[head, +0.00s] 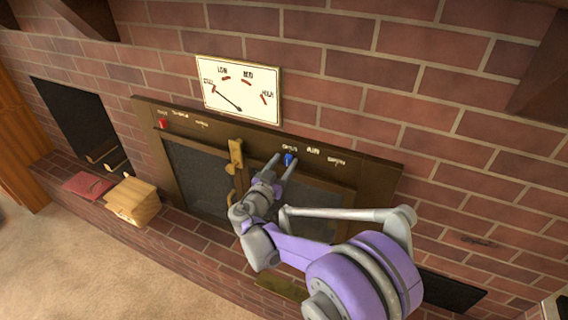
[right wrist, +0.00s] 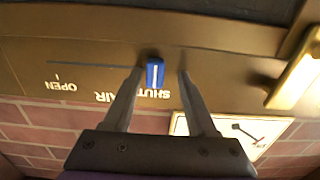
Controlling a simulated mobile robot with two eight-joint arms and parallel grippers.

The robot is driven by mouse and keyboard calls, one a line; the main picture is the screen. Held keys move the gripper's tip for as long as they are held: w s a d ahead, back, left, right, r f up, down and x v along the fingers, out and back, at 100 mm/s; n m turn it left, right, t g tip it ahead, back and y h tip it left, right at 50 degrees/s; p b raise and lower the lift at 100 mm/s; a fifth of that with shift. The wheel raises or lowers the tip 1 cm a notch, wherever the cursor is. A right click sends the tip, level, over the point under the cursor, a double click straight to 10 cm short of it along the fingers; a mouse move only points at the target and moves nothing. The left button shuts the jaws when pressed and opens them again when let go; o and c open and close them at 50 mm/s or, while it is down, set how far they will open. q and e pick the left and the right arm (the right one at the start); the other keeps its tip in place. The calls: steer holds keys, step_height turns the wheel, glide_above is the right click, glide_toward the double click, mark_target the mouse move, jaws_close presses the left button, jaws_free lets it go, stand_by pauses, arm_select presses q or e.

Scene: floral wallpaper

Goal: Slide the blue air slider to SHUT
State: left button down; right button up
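The blue air slider (head: 289,158) is a small blue knob on the brown metal panel above the stove doors. In the right wrist view the slider (right wrist: 155,74) has a white stripe and stands by the word SHUT, at that end of its slot; OPEN (right wrist: 62,87) is at the other end. My right gripper (head: 283,158) is at the panel. In the right wrist view its fingers (right wrist: 160,73) are open on either side of the knob, with the left finger closer and gaps visible. Whether a finger touches it is unclear. My left gripper is not in view.
A red knob (head: 162,123) sits at the panel's left end. A white gauge (head: 240,90) hangs above, its needle toward the leftmost mark. A brass latch (head: 235,157) is between the doors. A wooden box (head: 132,200) and a red book (head: 88,186) lie on the brick ledge.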

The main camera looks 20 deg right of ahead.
steer(key=shift+s, duration=0.1)
steer(key=v, duration=1)
steer(key=shift+s+a, duration=0.15)
steer(key=shift+a, duration=0.15)
steer(key=s+d+f+n+g+y+p, duration=0.1)
steer(key=s+d+n+g+y+p, duration=0.15)
steer(key=s, duration=0.45)
steer(key=s+d+n+g+y+p, duration=0.2)
steer(key=s+d+g+y, duration=0.15)
steer(key=s, duration=0.45)
steer(key=s+a+n+y+p, duration=0.3)
steer(key=s+a+n+y, duration=0.2)
steer(key=s, duration=0.6)
steer(key=shift+a+f+y+p, duration=0.4)
steer(key=shift+a+y, duration=0.9)
steer(key=shift+a, duration=0.6)
